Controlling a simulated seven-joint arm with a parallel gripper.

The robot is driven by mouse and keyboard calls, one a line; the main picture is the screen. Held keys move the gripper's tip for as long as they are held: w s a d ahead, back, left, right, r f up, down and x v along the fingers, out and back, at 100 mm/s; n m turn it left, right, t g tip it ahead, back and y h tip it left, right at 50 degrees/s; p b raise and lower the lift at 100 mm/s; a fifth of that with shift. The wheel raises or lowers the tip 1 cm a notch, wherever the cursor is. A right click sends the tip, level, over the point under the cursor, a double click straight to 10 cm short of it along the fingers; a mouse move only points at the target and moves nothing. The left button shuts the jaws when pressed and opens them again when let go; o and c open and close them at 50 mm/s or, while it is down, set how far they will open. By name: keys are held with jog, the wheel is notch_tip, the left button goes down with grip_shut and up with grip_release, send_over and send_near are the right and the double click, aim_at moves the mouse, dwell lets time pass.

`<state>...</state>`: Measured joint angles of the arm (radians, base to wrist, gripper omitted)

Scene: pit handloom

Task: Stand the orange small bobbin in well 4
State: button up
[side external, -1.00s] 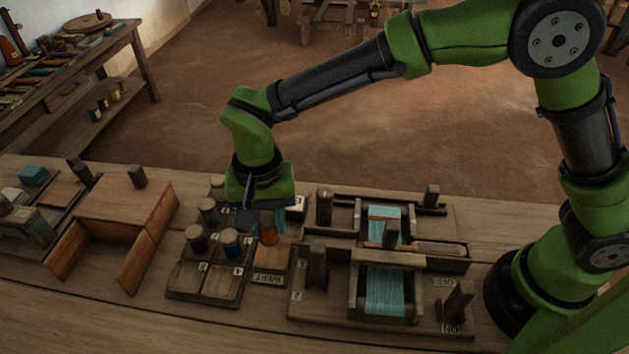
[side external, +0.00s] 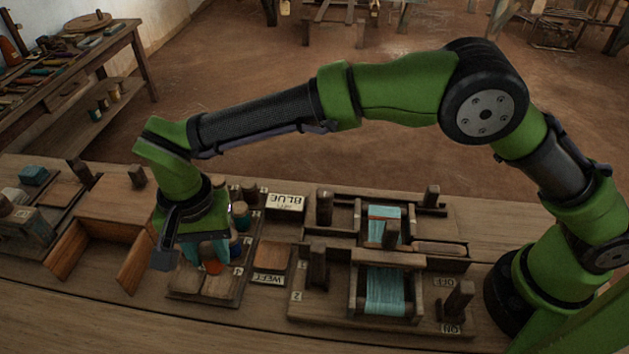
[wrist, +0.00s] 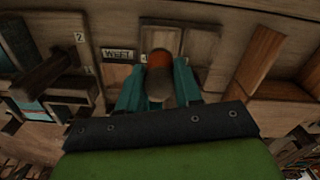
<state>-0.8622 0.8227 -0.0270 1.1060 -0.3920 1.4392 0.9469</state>
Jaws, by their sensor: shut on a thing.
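My gripper (side external: 206,254) is shut on the orange small bobbin (side external: 213,267) and holds it over the front wells of the bobbin tray (side external: 203,299). In the wrist view the bobbin (wrist: 159,61) sits between the teal fingers of my gripper (wrist: 159,82). There it overlaps the front well (wrist: 160,35) nearer the WEFT pad. Bobbin and fingers partly hide the front wells. I cannot tell the gap below the bobbin, nor clearly read the well numbers.
Dark-topped bobbins (side external: 240,223) stand in wells farther back, partly behind my gripper. The WEFT pad (side external: 270,255) is bare. An open wooden box (side external: 75,255) stands close at the left. The loom frame (side external: 385,257) with teal threads stands at the right.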

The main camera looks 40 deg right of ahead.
aim_at(217, 270)
jog(key=shift+f, duration=2.85)
jog(key=shift+f, duration=0.15)
jog(key=o, duration=1)
